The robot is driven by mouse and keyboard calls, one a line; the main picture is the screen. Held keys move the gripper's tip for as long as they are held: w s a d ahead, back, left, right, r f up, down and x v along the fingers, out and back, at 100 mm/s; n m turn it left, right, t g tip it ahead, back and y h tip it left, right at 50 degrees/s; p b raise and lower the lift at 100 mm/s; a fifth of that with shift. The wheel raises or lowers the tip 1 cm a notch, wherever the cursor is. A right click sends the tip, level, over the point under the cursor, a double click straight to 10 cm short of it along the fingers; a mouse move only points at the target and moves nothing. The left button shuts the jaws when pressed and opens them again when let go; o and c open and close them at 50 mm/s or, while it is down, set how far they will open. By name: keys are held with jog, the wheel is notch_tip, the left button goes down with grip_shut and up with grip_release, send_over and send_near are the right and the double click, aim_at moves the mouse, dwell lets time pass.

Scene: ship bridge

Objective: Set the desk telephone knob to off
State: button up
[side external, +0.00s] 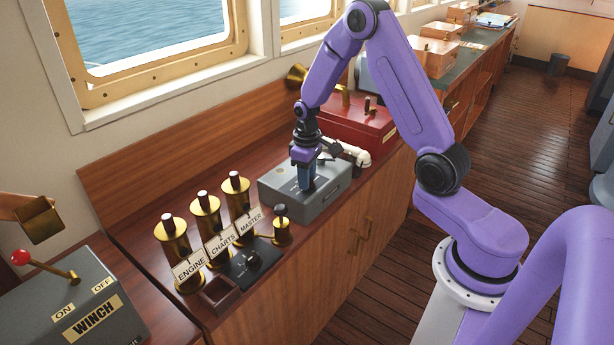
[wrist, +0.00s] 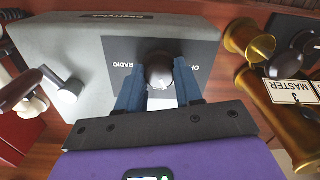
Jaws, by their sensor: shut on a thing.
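A grey box (side external: 330,200) stands on the wooden counter under the window. In the wrist view the grey box (wrist: 65,45) has a dark panel (wrist: 120,50) marked RADIO. A round dark knob (wrist: 159,70) sits on this panel. More lettering beside the knob is partly covered by a finger. My gripper (side external: 305,186) points down over the box. In the wrist view the blue fingers of my gripper (wrist: 159,78) are shut on the knob, one on each side. The side view hides the knob behind the fingers, and I cannot read its setting.
Brass cylinders tagged ENGINE (side external: 173,245), CHARTS (side external: 207,222) and MASTER (side external: 238,200) stand left of the box. A small brass post (side external: 282,228) is close by. A white curved part (side external: 352,152) and a red box (side external: 362,125) lie behind. A WINCH box (side external: 75,300) is at far left.

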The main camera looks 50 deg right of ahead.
jog(key=n, duration=0.6)
jog(key=shift+n, duration=0.3)
jog(key=n, duration=0.6)
dwell(0.4)
jog(key=o, duration=1)
jog(key=shift+o, duration=0.2)
notch_tip(320, 180, up, 18)
jog(key=shift+f, duration=0.25)
